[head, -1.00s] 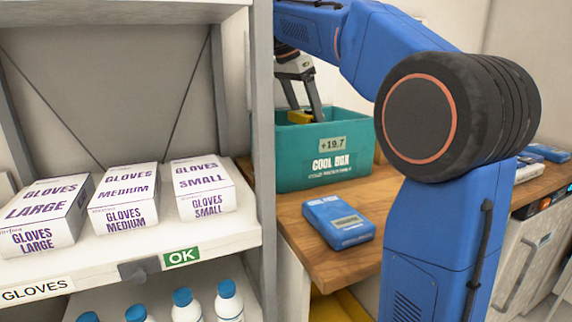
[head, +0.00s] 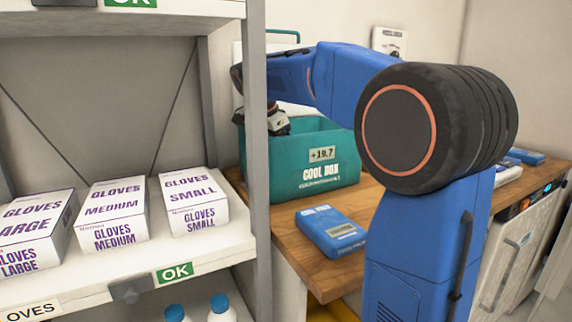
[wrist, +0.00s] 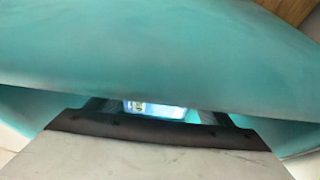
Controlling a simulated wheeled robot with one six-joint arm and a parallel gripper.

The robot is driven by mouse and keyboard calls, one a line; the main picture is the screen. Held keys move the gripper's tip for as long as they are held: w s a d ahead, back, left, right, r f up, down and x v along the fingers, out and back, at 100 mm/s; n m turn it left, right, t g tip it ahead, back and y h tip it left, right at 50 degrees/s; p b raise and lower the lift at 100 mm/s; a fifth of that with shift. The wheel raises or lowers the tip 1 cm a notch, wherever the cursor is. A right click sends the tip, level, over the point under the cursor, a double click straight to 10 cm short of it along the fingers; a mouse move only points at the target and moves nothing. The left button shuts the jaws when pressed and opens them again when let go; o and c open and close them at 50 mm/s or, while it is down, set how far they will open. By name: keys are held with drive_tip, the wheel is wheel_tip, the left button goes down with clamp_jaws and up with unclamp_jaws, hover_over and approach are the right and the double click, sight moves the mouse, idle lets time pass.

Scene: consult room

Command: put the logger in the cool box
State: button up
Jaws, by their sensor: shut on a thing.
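The teal cool box (head: 284,172) stands on the wooden worktop, with "+19.7" and "COOL BOX" on its front. My gripper (head: 276,122) reaches down into its open top at the left end. Its fingertips are hidden behind the box wall in the head view. In the wrist view the gripper (wrist: 158,114) is close to the teal wall, which fills most of the picture. It is shut on the logger, which the box hides in the head view. A small bright white-and-blue patch shows between the fingers; I cannot tell what it is.
A grey shelf post (head: 256,150) stands close to the box's left. Other blue devices (head: 524,156) lie at the right.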

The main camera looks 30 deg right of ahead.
drive_tip(key=shift+f, duration=0.8)
drive_tip(key=o, duration=1.2)
drive_tip(key=shift+f, duration=0.15)
drive_tip(key=v, duration=0.7)
drive_tip(key=shift+a+r, duration=0.1)
drive_tip(key=shift+r, duration=0.25)
